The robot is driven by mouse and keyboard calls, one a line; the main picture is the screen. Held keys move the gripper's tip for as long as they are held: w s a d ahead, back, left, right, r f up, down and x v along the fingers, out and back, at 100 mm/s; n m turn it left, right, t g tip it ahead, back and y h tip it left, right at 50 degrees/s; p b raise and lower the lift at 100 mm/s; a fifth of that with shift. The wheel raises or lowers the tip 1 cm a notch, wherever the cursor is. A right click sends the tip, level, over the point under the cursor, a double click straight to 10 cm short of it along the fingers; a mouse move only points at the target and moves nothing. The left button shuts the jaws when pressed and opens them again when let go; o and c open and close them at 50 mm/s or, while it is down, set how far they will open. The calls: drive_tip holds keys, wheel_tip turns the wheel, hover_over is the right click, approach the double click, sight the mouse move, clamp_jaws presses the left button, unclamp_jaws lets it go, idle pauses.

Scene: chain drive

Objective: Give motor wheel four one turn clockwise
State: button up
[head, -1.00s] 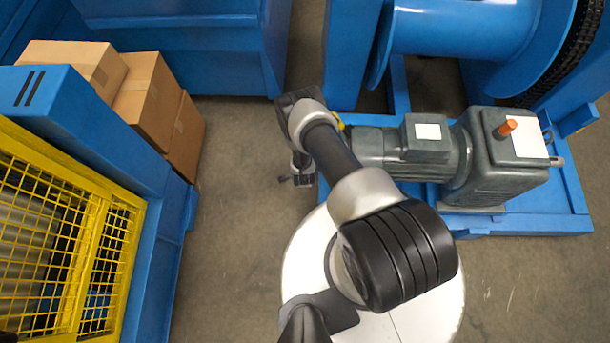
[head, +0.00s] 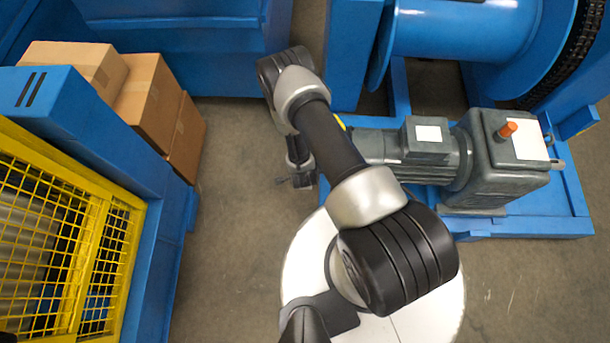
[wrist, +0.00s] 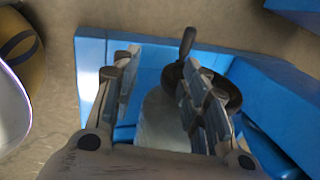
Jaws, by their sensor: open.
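A dark handwheel (wrist: 233,92) with a crank handle (wrist: 188,42) shows in the wrist view, partly hidden behind the right finger of my gripper (wrist: 162,62). The handle stands up near that finger's tip. The fingers are apart with nothing held between them, and I cannot tell whether the right one touches the wheel. A grey rounded motor body (wrist: 160,118) lies beyond the gap. In the head view my gripper (head: 297,180) is small, left of the grey motor (head: 380,146); the wheel is hidden there behind my arm.
The motor joins a grey gearbox (head: 490,165) with an orange plug (head: 508,129) on a blue frame (head: 570,205). A blue drum (head: 460,30) stands behind. Cardboard boxes (head: 150,95) and a yellow cage (head: 70,230) are at left. Bare floor (head: 235,230) lies between.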

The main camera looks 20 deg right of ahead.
drive_tip(key=shift+s+r, duration=0.2)
drive_tip(key=shift+r, duration=0.3)
